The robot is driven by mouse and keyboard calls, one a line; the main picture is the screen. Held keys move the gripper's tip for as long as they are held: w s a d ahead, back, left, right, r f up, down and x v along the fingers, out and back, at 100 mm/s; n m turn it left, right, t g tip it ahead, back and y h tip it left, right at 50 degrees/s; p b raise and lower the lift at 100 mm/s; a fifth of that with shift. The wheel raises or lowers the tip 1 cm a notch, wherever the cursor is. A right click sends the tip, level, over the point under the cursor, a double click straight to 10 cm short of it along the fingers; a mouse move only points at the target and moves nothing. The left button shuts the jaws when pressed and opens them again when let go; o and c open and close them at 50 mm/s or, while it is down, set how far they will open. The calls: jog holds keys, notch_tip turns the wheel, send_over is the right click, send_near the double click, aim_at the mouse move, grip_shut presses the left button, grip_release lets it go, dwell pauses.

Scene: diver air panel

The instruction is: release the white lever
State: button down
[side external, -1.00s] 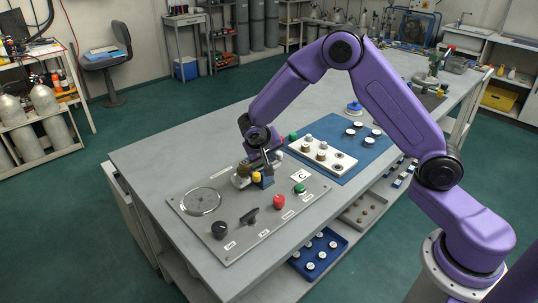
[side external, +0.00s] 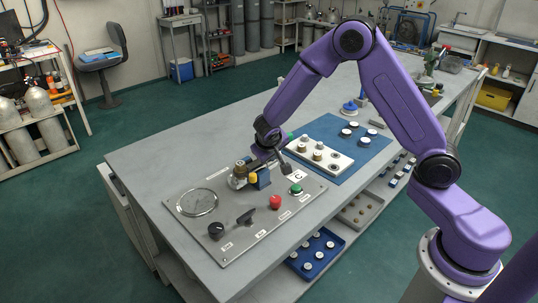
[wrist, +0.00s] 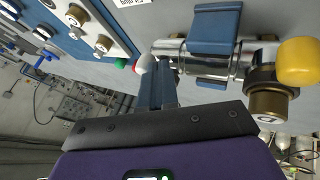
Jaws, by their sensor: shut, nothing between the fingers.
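The metal valve fitting (side external: 239,176) sits at the back of the grey panel, with a blue clamp (side external: 263,178) and a yellow knob (side external: 253,178). The wrist view shows its chrome pipe (wrist: 225,62), the blue clamp (wrist: 213,42) and the yellow knob (wrist: 297,62). A small white rounded end (wrist: 145,63) with red beside it shows just left of my fingertips; it may be the white lever, and its rest is hidden.
The panel also bears a round gauge (side external: 197,202), a black knob (side external: 216,230), a black lever (side external: 246,216), a red knob (side external: 275,202) and a green button (side external: 296,189). A white block with fittings (side external: 319,156) lies on a blue mat (side external: 345,133). The table's left part is clear.

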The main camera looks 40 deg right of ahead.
jog(key=d+n, duration=0.1)
jog(key=d+n+t+y, duration=0.1)
jog(key=d+n, duration=0.1)
jog(key=shift+s+d+y, duration=0.2)
jog(key=shift+y, duration=0.1)
jog(key=shift+w+a, duration=0.1)
dwell(0.3)
jog(key=shift+w+a, duration=0.4)
jog(key=shift+a, duration=0.15)
